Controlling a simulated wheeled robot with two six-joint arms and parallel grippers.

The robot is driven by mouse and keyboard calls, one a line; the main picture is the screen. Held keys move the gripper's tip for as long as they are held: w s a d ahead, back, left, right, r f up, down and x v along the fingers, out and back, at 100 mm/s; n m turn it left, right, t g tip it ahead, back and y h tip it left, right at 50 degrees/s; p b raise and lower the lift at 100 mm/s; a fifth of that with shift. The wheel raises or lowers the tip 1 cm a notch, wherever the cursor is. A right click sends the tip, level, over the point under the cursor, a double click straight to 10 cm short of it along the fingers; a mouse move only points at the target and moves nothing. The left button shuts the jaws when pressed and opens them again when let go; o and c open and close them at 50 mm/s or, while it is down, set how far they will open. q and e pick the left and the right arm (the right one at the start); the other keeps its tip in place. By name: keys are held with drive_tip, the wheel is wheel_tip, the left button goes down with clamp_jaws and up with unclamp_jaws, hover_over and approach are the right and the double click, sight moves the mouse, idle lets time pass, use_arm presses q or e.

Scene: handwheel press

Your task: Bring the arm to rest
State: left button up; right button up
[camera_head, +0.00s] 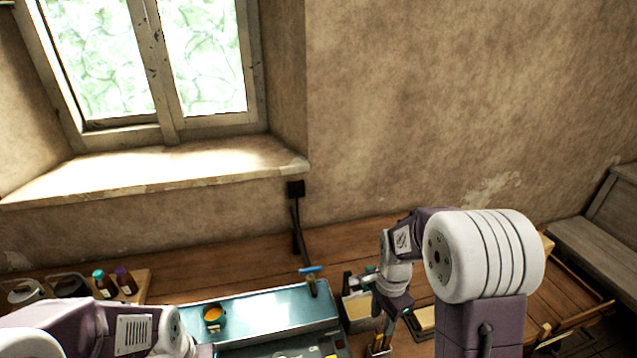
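My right arm comes in from the right and bends down over the bench. Its gripper (393,322) points down beside the right end of a teal metal machine or tray (262,309). Its fingers are small and dark here, and I cannot tell whether they are open or shut. My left arm (130,332) lies across the lower left corner, and its gripper is not in view. A blue handle (310,269) stands at the back right of the teal piece. The handwheel itself cannot be made out.
An orange-filled cup (213,314) is on the left of the teal piece. Bottles with teal (103,283) and purple (125,280) caps stand at the left. A small box (357,309) is close to my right gripper. A wooden bench (600,232) is at the far right.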

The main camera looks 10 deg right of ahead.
drive_tip(key=s+a+f+n+b, duration=0.2)
drive_tip(key=s+n, duration=0.2)
drive_tip(key=n, duration=0.3)
drive_tip(key=s+a+f+n+t+b, duration=0.1)
drive_tip(key=s+a+f+n+b, duration=0.1)
drive_tip(key=n, duration=0.5)
drive_tip(key=shift+s+a+f+n+b, duration=0.2)
drive_tip(key=shift+s+a+n+b, duration=0.25)
drive_tip(key=shift+s, duration=0.75)
drive_tip(key=shift+s, duration=0.1)
